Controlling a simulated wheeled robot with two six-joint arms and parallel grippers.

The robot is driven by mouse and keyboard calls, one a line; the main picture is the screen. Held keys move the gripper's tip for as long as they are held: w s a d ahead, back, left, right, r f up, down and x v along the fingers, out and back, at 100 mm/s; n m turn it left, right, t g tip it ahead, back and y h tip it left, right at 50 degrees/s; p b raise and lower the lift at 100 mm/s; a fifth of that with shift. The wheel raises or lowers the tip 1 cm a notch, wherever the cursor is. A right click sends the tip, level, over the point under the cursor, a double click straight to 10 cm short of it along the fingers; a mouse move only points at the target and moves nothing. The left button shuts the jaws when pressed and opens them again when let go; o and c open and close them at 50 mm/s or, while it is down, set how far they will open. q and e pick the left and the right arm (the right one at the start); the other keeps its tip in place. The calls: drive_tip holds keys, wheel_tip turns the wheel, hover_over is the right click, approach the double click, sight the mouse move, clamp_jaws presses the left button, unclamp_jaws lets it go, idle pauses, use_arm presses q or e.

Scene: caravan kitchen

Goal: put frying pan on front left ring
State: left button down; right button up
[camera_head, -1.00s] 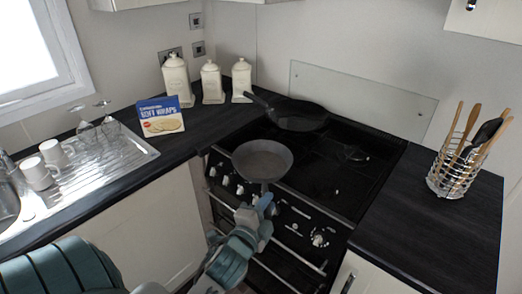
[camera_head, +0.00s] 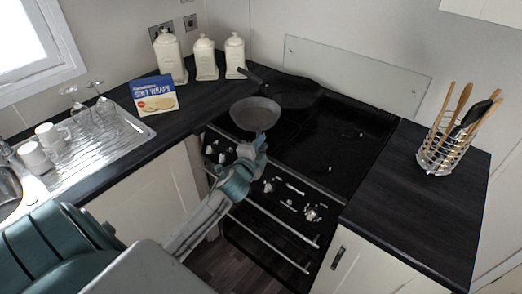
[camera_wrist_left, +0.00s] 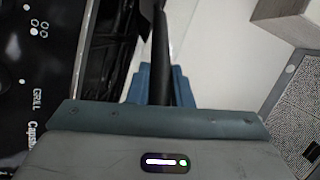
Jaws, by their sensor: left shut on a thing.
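The grey frying pan (camera_head: 256,114) is over the front left part of the black hob (camera_head: 338,165). I cannot tell whether its base touches the hob, and the front left ring under it is hidden. My left gripper (camera_head: 261,143) is shut on the pan's handle at the stove's front edge. In the left wrist view the dark handle (camera_wrist_left: 160,60) runs up between the blue fingertips of my left gripper (camera_wrist_left: 158,82). My right gripper is not in view.
A second dark pan (camera_head: 290,92) stands at the back left of the hob. White canisters (camera_head: 205,58) and a soft wraps box (camera_head: 154,96) are on the left counter. A utensil basket (camera_head: 440,152) stands on the right counter. The hob's right side is clear.

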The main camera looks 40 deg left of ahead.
use_arm(q)
wheel_tip(320, 180, down, 3)
drive_tip(key=shift+f, duration=0.1)
idle(0.3)
drive_tip(key=c, duration=1.3)
unclamp_jaws()
drive_tip(key=shift+s, duration=0.1)
drive_tip(key=b+v, duration=0.3)
drive_tip(key=v, duration=0.9)
drive_tip(key=shift+b, duration=0.4)
